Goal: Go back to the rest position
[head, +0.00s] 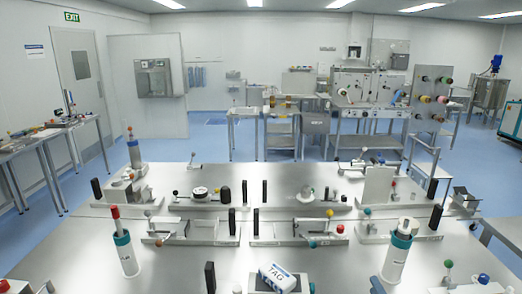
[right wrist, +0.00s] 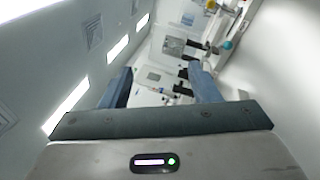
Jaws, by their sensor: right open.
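My right gripper (right wrist: 160,86) shows in the right wrist view. Its two blue-grey fingers stand wide apart with nothing between them. The wrist view is tilted, with ceiling lights on the left and part of the room and its equipment beyond the fingers. I cannot make out either gripper clearly in the head view. My left gripper is not in view.
A steel worktable (head: 190,270) fills the front of the head view. It carries several small fixtures, a white cylinder with teal bands (head: 126,256), a similar one (head: 397,258) at right, and a white block marked TAG (head: 278,277). Blue floor (head: 215,140) lies beyond.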

